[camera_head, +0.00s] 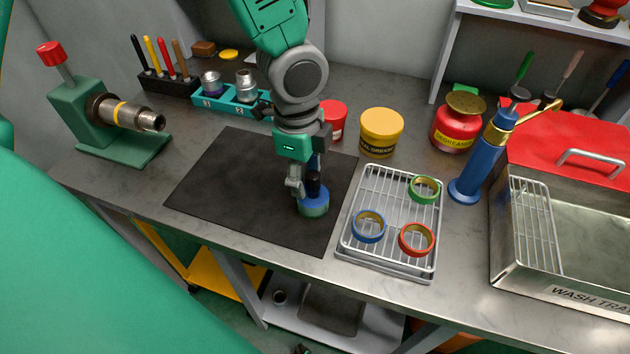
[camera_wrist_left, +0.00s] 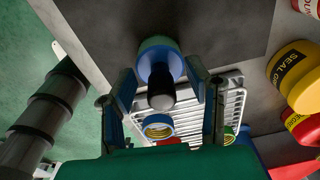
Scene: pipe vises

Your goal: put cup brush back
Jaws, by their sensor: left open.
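What looks like the cup brush (camera_head: 314,206) stands upright near the right edge of the dark mat (camera_head: 230,190). It has a wide blue body and a black handle. In the left wrist view the cup brush (camera_wrist_left: 160,62) shows between my fingers with its black handle toward the camera. My left gripper (camera_head: 306,190) is open, with its fingers reaching down on either side of the handle; I cannot tell whether they touch it. A teal rack (camera_head: 213,105) behind the mat holds two metal-topped cylindrical parts. My right gripper is not in view.
A wire tray (camera_head: 390,205) with blue, green and red rings lies right of the mat. Yellow (camera_head: 381,132) and red tubs stand behind. A blue pump bottle (camera_head: 480,165) and wash tray (camera_head: 560,230) are farther right. A green vise (camera_head: 100,130) stands left. The mat's left part is clear.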

